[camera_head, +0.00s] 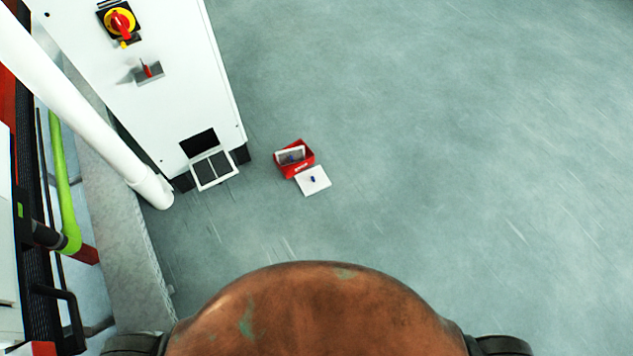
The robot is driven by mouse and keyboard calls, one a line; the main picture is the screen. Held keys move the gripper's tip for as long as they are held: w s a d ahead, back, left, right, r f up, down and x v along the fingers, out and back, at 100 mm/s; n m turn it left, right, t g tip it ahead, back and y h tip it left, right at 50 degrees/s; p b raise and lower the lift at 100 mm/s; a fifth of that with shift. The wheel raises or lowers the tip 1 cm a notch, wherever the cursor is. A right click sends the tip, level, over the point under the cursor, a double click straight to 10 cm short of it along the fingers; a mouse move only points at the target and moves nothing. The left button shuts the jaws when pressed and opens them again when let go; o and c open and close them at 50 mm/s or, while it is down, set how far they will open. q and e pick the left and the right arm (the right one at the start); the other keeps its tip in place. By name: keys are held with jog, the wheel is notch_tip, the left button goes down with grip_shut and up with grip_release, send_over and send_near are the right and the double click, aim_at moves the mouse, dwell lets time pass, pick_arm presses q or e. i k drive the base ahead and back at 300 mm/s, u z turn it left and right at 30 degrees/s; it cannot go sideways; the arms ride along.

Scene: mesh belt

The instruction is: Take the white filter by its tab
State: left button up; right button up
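A white square panel with a small dark blue tab (313,180) on its face, which looks like the white filter (322,184), lies at the lower right edge of a red box (305,168) on the floor. I cannot tell if it rests flat or leans on the box. Inside the box is a grey panel (285,157) with a pale frame and a bluish spot. Neither of my grippers is in view.
A white cabinet (165,105) stands at left with a red and yellow rotary switch (120,22) and a red-handled latch (147,70). Near its base are a dark opening (198,142) and a white-framed grille (215,168). A white pipe (75,105) runs alongside. Floor at right (450,150) is clear.

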aim_at(311, 181)
jog(key=z, duration=0.65)
jog(key=i, duration=2.15)
jog(key=u, duration=2.75)
